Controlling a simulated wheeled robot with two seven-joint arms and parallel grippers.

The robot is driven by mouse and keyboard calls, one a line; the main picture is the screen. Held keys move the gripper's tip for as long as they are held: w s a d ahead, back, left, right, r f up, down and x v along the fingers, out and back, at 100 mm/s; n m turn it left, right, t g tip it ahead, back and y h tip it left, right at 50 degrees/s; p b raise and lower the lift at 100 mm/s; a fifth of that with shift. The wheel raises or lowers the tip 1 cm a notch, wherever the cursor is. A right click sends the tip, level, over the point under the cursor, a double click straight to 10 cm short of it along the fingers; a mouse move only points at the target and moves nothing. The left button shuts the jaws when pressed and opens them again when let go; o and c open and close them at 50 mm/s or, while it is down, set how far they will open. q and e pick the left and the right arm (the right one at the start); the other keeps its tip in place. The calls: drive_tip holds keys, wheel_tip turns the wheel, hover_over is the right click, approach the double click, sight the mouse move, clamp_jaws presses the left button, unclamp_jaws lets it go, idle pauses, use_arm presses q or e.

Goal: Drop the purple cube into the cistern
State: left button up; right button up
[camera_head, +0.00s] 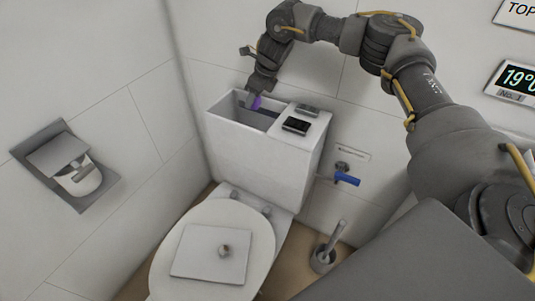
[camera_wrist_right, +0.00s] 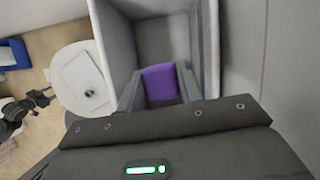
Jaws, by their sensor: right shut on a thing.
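The cistern (camera_head: 255,156) is a white tank behind the toilet, and the left part of its top is open. My right gripper (camera_head: 252,101) reaches down into that opening from above. It is shut on the purple cube (camera_head: 257,102), which shows only in part in the head view. In the right wrist view the purple cube (camera_wrist_right: 158,82) sits between the two fingers of my right gripper (camera_wrist_right: 158,87), with the walls of the cistern (camera_wrist_right: 209,45) around it. I cannot tell how far the cube is above the cistern's bottom.
Two small dark devices (camera_head: 296,125) lie on the closed right part of the cistern's top. The closed toilet lid (camera_head: 215,285) carries a white board with a small object. A blue-handled valve (camera_head: 347,179), toilet brush (camera_head: 323,259) and paper holder (camera_head: 66,165) are nearby.

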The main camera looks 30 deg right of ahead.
use_arm(q)
drive_tip(key=shift+w+r, duration=0.15)
drive_tip(key=shift+r, duration=0.15)
use_arm(e)
drive_tip(key=o, duration=1.1)
drive_tip(key=shift+c, duration=0.2)
use_arm(q)
drive_tip(key=shift+s+a+f, duration=0.1)
drive_tip(key=shift+s+f, duration=0.2)
drive_tip(key=shift+f, duration=0.25)
use_arm(e)
drive_tip(key=v, duration=1)
drive_tip(key=shift+s+r, duration=0.15)
drive_tip(key=shift+r, duration=0.15)
drive_tip(key=shift+d, duration=0.1)
